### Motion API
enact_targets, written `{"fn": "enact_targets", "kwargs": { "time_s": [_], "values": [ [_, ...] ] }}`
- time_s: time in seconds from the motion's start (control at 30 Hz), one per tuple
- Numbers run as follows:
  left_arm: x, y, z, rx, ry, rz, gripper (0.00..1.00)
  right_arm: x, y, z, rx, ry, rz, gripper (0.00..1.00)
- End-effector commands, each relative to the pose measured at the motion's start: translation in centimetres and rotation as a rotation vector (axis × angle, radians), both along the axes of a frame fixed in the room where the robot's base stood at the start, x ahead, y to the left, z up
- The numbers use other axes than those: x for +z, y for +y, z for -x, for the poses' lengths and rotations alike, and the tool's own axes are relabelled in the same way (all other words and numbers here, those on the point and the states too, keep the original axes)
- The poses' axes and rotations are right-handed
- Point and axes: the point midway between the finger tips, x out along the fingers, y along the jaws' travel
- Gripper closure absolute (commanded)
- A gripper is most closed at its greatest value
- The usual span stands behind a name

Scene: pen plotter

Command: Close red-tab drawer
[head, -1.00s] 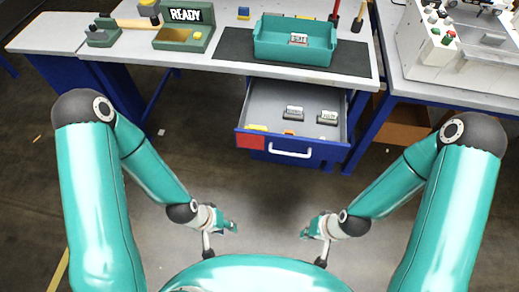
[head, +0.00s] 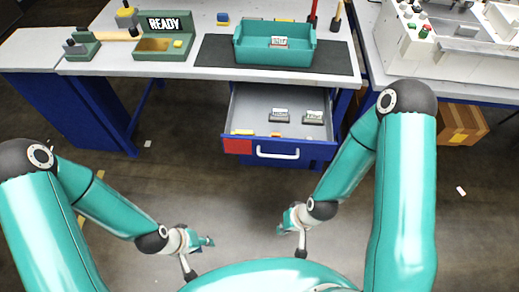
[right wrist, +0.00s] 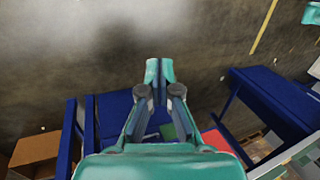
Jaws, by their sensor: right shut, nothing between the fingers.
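The red-tab drawer (head: 277,153) is open under the workbench in the head view. Its blue front has a white handle and a red tab (head: 237,146) at the left end. Inside its grey tray lie two dark labelled blocks and small yellow and orange pieces. The red tab also shows in the right wrist view (right wrist: 216,140), partly hidden by my gripper body. My right gripper (head: 284,229) is in front of the drawer, below it in the picture, apart from it; its fingers are shut and empty (right wrist: 159,70). My left gripper (head: 207,242) is lower left, apart from the drawer; its finger gap is unclear.
The workbench top (head: 205,67) carries a teal bin (head: 255,52) on a dark mat and a green READY stand (head: 166,54). Another bench (head: 370,60) with a white machine stands right, a cardboard box (head: 455,122) below it. Floor before the drawer is clear.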

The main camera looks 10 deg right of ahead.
Motion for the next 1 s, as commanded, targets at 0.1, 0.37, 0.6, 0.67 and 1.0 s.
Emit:
{"fn": "enact_targets", "kwargs": {
  "time_s": [0.1, 0.37, 0.6, 0.67, 1.0],
  "values": [
    [-2.5, 0.0, 0.0, 0.000, 0.000, 0.000, 0.67, -1.8, 0.0, -1.9, -0.067, -0.050, 0.020, 1.00],
    [-12.0, 0.0, 0.0, 0.000, 0.001, 0.000, 0.67, -5.7, 1.4, -10.3, -0.456, -0.326, 0.041, 1.00],
    [-22.0, 0.0, 0.0, 0.000, 0.001, 0.000, 0.67, -4.9, 3.4, -16.5, -0.899, -0.687, -0.124, 1.00],
    [-24.4, 0.0, 0.0, 0.000, 0.000, 0.000, 0.67, -4.2, 3.9, -17.1, -1.000, -0.773, -0.196, 1.00],
    [-33.4, 0.0, 0.0, 0.000, 0.000, 0.000, 0.67, 0.4, 5.0, -15.3, -1.362, -1.106, -0.617, 1.00]
  ]
}}
